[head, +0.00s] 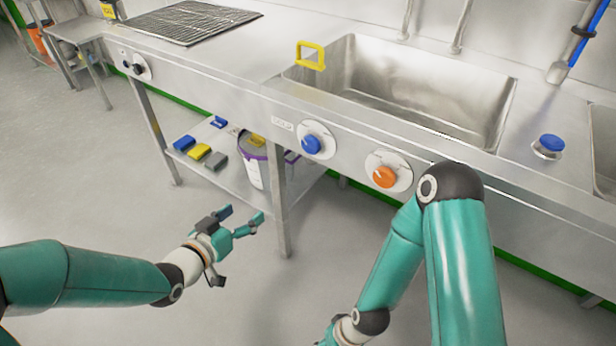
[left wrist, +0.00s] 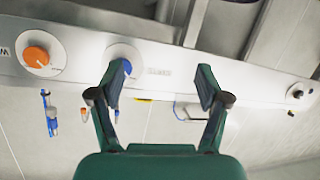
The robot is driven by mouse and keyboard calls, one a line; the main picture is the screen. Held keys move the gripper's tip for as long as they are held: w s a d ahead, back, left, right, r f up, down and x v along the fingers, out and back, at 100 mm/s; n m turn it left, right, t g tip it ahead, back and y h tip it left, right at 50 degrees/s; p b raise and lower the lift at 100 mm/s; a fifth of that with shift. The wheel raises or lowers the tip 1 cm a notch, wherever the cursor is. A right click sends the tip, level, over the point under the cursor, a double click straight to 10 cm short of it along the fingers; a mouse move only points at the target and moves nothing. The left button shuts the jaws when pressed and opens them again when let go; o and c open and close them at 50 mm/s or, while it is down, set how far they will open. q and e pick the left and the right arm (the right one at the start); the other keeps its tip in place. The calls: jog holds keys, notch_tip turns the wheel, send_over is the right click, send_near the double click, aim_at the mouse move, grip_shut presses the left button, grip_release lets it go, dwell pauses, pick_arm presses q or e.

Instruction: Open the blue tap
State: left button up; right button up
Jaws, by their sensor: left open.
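The blue tap is a blue knob (head: 312,144) on a round white dial plate, set in the steel front panel below the sink. In the left wrist view the blue knob (left wrist: 127,67) shows partly behind one finger. My left gripper (head: 241,216) is open and empty, low in front of the counter, to the left of and below the blue knob and apart from it. The left wrist view also shows its two spread fingers (left wrist: 160,82) with nothing between them. My right arm bends down at the right, and its gripper is outside the frame.
An orange knob (head: 384,176) sits right of the blue one. A black knob (head: 138,68) is farther left. A table leg (head: 277,200) stands close to my left gripper. The lower shelf (head: 235,178) holds a white bucket (head: 250,172) and several small blocks. A yellow frame (head: 310,55) is at the sink.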

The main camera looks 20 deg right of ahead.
pick_arm(q)
jog(key=d+r+m+h+b, duration=0.4)
jog(key=d+r, duration=0.1)
jog(key=r, duration=0.1)
send_near(309, 148)
jog(key=x, duration=0.9)
jog(key=shift+w+d, duration=0.25)
pick_arm(e)
notch_tip(309, 148, down, 6)
jog(key=shift+r, duration=0.1)
